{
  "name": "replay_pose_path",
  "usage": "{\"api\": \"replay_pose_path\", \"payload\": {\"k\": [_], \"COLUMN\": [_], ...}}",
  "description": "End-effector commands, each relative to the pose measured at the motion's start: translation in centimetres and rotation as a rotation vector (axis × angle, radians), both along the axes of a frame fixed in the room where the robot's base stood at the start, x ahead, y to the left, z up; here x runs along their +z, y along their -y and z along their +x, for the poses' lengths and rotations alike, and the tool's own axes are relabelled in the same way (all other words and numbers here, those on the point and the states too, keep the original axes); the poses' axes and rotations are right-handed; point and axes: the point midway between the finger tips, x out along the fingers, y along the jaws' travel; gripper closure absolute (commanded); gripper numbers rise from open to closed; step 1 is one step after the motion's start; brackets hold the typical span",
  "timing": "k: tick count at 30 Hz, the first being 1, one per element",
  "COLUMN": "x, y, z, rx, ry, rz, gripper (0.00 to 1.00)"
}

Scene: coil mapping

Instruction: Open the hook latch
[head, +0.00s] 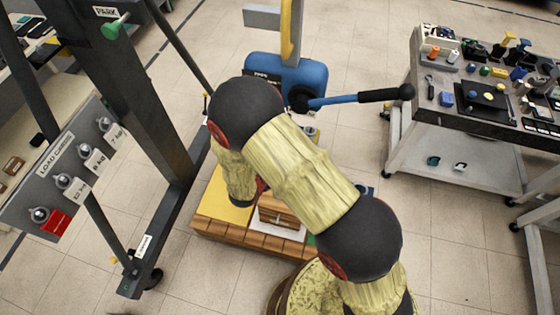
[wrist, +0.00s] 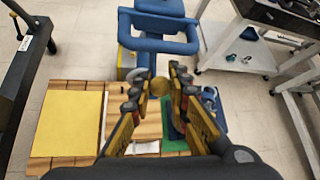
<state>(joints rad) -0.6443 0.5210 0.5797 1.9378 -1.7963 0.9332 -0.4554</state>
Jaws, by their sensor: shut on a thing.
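My gripper (wrist: 160,90) shows in the wrist view, its two fingers reaching up the picture. It is shut on a small round brass-coloured piece (wrist: 160,86) between the fingertips. I cannot tell for sure whether this piece belongs to the hook latch. A pale grey curved part (wrist: 136,74), hook-like, lies just left of the fingertips. Both are over a wooden slatted platform (wrist: 66,162), which also shows in the head view (head: 215,228). In the head view my own arm hides the gripper and the latch area.
A blue machine (head: 312,76) with a black-gripped lever (head: 380,95) stands beyond the platform. A yellow pad (wrist: 66,123) lies on the platform's left. A dark frame with a LOAD CARRIER panel (head: 70,165) stands at left. A cart (head: 440,150) with tools stands at right.

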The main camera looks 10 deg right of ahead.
Motion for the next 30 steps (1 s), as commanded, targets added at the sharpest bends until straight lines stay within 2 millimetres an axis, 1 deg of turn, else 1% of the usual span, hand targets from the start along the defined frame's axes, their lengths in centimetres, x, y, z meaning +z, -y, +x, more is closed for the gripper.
{"api": "replay_pose_path", "payload": {"k": [14, 15, 24, 30], "x": [0.08, 0.08, 0.12, 0.13], "y": [0.03, 0.03, 0.03, 0.01], "z": [0.02, 0.02, 0.04, 0.04], "rx": [0.000, 0.000, -0.001, -0.001], "ry": [-0.018, -0.018, -0.016, -0.016], "rz": [0.007, 0.007, 0.007, 0.007], "gripper": [1.00, 0.82, 0.65, 0.64]}}
